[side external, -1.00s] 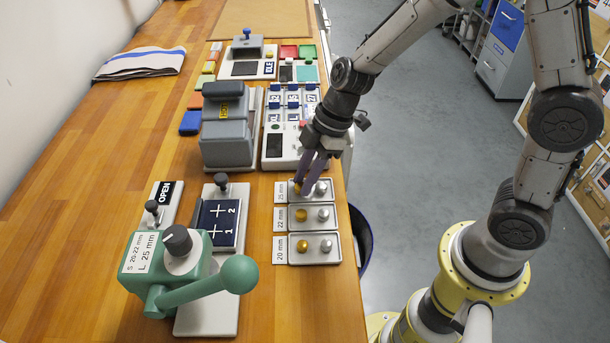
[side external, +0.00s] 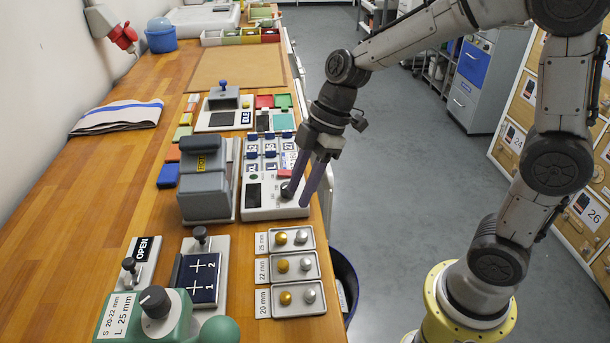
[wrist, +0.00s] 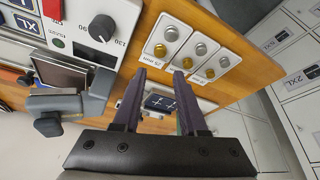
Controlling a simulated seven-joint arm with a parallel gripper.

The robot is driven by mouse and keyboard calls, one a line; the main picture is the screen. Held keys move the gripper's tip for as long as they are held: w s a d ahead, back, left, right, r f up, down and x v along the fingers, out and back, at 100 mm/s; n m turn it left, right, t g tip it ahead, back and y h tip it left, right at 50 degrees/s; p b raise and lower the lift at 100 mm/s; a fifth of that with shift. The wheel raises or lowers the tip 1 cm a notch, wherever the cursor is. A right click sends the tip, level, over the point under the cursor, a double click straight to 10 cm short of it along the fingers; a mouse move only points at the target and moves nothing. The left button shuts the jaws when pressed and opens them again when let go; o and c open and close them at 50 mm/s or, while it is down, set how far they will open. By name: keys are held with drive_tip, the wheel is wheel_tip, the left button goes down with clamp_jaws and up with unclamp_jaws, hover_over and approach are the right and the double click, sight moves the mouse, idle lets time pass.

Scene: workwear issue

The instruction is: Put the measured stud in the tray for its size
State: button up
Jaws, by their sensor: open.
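Three small grey trays stand in a row at the bench edge in the side view, labelled 25 mm (side external: 291,249), 22 mm (side external: 294,278) and 20 mm (side external: 299,311). Each holds a gold stud and a silver stud; the 25 mm tray's gold stud (side external: 281,238) sits nearest its label. My gripper (side external: 297,198) is open and empty, pointing down over the front of the white dial unit, beyond the trays. In the wrist view, its fingers (wrist: 159,74) are spread with no stud between them. Whether the fingertips touch the unit cannot be told.
The white unit with a black dial (wrist: 102,28) and blue-tabbed slots stands close by the fingers. A grey press (side external: 207,180) is to its left. Bare bench lies left.

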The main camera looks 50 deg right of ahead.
drive_tip(key=s+d+r+m+t+h, duration=0.2)
drive_tip(key=s+d+r+m, duration=0.1)
drive_tip(key=s+m, duration=0.3)
drive_tip(key=s+d+r+m+t+h, duration=0.2)
drive_tip(key=s+d+m, duration=0.3)
drive_tip(key=s, duration=0.6)
drive_tip(key=shift+s+d+r+m, duration=0.15)
drive_tip(key=shift+d+r+m, duration=0.3)
drive_tip(key=shift+m, duration=0.85)
drive_tip(key=shift+a, duration=0.1)
